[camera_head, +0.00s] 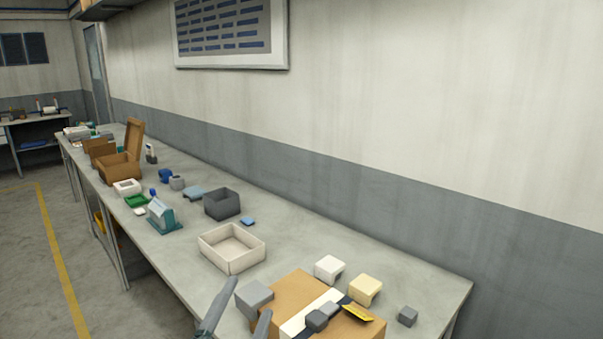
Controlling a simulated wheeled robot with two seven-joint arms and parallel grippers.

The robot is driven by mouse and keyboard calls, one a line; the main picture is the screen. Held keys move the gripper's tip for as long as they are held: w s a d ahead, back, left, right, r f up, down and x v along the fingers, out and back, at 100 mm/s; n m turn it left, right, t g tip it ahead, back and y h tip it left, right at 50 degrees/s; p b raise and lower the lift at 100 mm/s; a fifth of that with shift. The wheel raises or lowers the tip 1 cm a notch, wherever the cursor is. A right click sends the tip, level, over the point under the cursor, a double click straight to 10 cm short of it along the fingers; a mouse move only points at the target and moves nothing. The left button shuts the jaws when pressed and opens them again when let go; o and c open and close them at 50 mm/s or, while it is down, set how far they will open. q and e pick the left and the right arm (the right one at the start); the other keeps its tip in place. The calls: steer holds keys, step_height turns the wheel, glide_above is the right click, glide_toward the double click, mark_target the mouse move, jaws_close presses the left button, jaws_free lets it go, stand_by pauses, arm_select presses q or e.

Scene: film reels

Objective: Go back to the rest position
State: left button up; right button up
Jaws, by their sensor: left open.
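Whether the fingers touch the block or box cannot be told. My right gripper is not in view. No film reel can be made out.
A white block (329,268), a cream block (365,289) and a small grey cube (407,316) are around the box. Farther back are an empty white tray (232,262), a dark bin (222,211) and a teal device (163,220). A wall (400,190) closes the bench's far side.

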arm_select(q)
steer(key=s+a+f+n+g+y, duration=0.2)
steer(key=s+a+f+n+g, duration=0.15)
steer(key=f, duration=0.35)
steer(key=s+a+f+n+g+y, duration=0.2)
steer(key=s+a+f, duration=0.15)
steer(key=f, duration=0.45)
steer(key=s+a+f+n+g+y, duration=0.1)
steer(key=s+a+f+n+g, duration=0.15)
steer(key=s+f, duration=0.35)
steer(key=s+a+f+n+g, duration=0.15)
steer(key=s+f+g, duration=0.35)
steer(key=s, duration=0.5)
steer(key=s+a+f+n+g, duration=0.1)
steer(key=s+f+n+g, duration=0.2)
steer(key=s+f, duration=0.55)
steer(key=s+f+g, duration=0.2)
steer(key=s+f, duration=0.1)
steer(key=f, duration=2.4)
steer(key=s+a+f+g, duration=0.1)
steer(key=s+a+f, duration=0.2)
steer(key=s+f, duration=1.4)
steer(key=shift+s, duration=0.5)
